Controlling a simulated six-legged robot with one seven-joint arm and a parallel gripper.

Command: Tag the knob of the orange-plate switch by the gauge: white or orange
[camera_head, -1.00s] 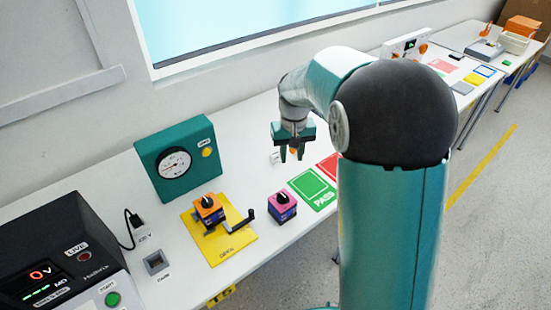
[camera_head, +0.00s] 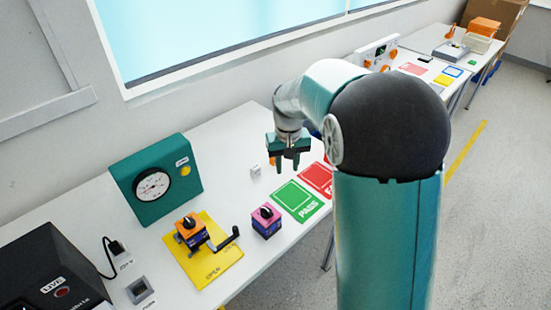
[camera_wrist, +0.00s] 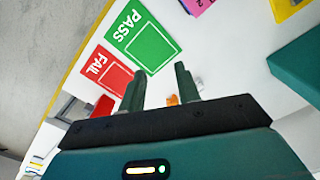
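The orange-plate switch (camera_head: 191,228) sits on a yellow board in front of the teal gauge box (camera_head: 155,180). Its knob is black with a pale pointer line. A pink-plate switch (camera_head: 267,220) stands to its right. A small white block (camera_head: 255,171) lies on the table left of my gripper (camera_head: 288,169). My gripper points down, fingers apart, with nothing seen held. In the wrist view, a small orange thing (camera_wrist: 172,100) shows between the fingers of my gripper (camera_wrist: 160,80), partly hidden by the gripper body. I cannot tell its shape.
A green PASS card (camera_head: 297,201) and a red FAIL card (camera_head: 317,179) lie right of the switches. A black LIVE box (camera_head: 50,270) is at the left. The table between gauge and gripper is mostly clear.

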